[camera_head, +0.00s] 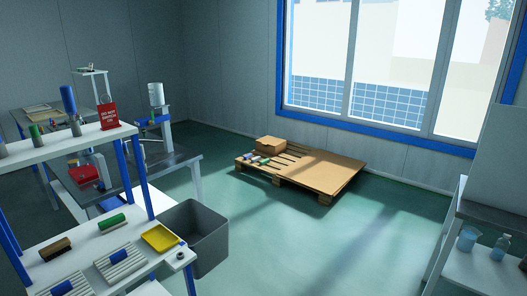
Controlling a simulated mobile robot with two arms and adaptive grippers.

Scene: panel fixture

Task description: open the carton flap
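A small brown cardboard box (272,143) sits at the back left of a wooden pallet on the floor, well away from me. It looks like a carton, but it is too small here to tell its flaps apart or whether one is raised. A wide flat brown sheet (322,172) covers the right part of the pallet; I cannot tell whether it belongs to a carton. Neither of my grippers is in view.
The slatted pallet (290,177) lies below the window. A grey bin (209,232) stands beside a white shelf unit (45,252) at left, holding a yellow tray (160,238). Another shelf (490,270) with jars is at right. The green floor between is open.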

